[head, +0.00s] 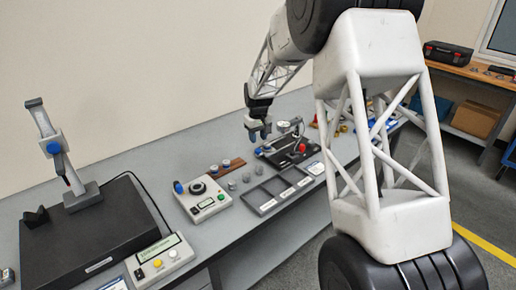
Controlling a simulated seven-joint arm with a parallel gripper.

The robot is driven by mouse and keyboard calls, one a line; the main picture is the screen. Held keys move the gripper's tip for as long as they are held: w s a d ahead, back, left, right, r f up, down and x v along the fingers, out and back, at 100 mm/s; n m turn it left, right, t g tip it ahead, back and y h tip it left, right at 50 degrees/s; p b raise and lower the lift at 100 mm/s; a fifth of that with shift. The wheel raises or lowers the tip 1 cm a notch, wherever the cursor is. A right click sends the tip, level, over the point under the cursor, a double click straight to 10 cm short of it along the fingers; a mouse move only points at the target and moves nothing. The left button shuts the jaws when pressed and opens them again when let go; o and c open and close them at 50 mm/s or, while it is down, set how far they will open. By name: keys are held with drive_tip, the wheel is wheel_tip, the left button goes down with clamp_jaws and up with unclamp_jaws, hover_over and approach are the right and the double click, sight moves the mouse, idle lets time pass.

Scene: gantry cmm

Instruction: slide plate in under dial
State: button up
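My gripper (258,136), dark with blue fingertips, hangs over the bench near the middle of the head view. It is small here, and I cannot tell whether its fingers are apart or whether they hold anything. Just right of and beyond it is a dark fixture (270,152) with a small upright stand and a red knob (304,148). A small round grey part (296,122) at the top of this stand may be the dial, but it is too small to be sure. I cannot make out a separate plate under it.
A black slab (110,230) carrying a tall gauge stand (62,155) fills the bench's left. A button box (160,262), a knobbed box (203,200), a brown rack (228,166) and a compartment tray (262,202) stand along the bench. My arm covers the right.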

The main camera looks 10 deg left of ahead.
sight(258, 150)
drive_tip(key=shift+f, duration=2.75)
